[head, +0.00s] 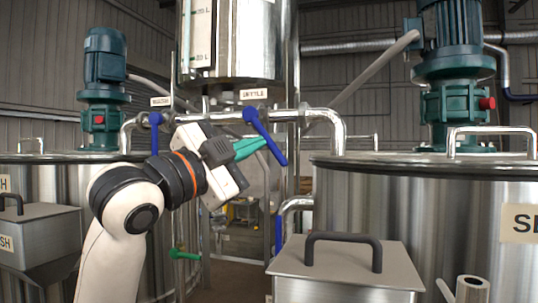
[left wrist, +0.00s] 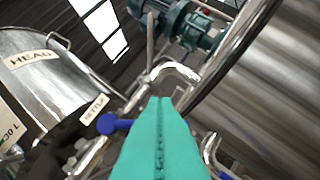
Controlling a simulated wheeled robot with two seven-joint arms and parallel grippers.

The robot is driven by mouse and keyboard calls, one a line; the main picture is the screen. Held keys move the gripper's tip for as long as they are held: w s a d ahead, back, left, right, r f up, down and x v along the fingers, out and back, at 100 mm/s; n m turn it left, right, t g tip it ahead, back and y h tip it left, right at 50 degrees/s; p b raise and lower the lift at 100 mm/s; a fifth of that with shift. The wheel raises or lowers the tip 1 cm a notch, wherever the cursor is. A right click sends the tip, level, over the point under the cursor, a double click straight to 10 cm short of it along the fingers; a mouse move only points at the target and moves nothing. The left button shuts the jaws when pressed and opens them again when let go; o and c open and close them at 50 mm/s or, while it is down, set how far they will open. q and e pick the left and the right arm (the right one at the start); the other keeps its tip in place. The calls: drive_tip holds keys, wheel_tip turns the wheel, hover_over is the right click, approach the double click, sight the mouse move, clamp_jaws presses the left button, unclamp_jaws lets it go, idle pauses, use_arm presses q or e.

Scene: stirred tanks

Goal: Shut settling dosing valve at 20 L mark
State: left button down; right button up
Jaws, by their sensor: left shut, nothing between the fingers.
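The settle dosing valve's blue lever (head: 266,137) hangs below the SETTLE label (head: 254,94), slanting down to the right across the line of the horizontal pipe. In the left wrist view its blue hub (left wrist: 113,123) shows left of my fingers, by the SETTLE tag (left wrist: 95,109). My left gripper (head: 262,143) has its teal fingers shut and empty, tips right at the lever; I cannot tell whether they touch it. The head tank (head: 250,45) carries a white level strip (head: 202,35); its liquid level is not clear. My right gripper is out of view.
A second blue lever (head: 155,130) hangs under the WASH label (head: 161,101). Steel tanks stand left (head: 60,180) and right (head: 400,200) with green motors above. A steel box with a dark handle (head: 345,265) stands in front at right. A green lever (head: 185,255) is lower down.

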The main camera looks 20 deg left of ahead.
sight(270, 145)
use_arm(q)
drive_tip(key=p+x, duration=0.4)
drive_tip(key=x, duration=0.6)
drive_tip(key=a+f, duration=0.2)
drive_tip(key=a, duration=0.1)
drive_tip(key=shift+w+a+f, duration=0.1)
drive_tip(key=shift+w+a, duration=0.1)
drive_tip(key=shift+d, duration=0.15)
drive_tip(key=shift+p, duration=0.3)
drive_tip(key=shift+a+m, duration=0.25)
drive_tip(key=shift+m, duration=0.05)
drive_tip(key=shift+f, duration=0.15)
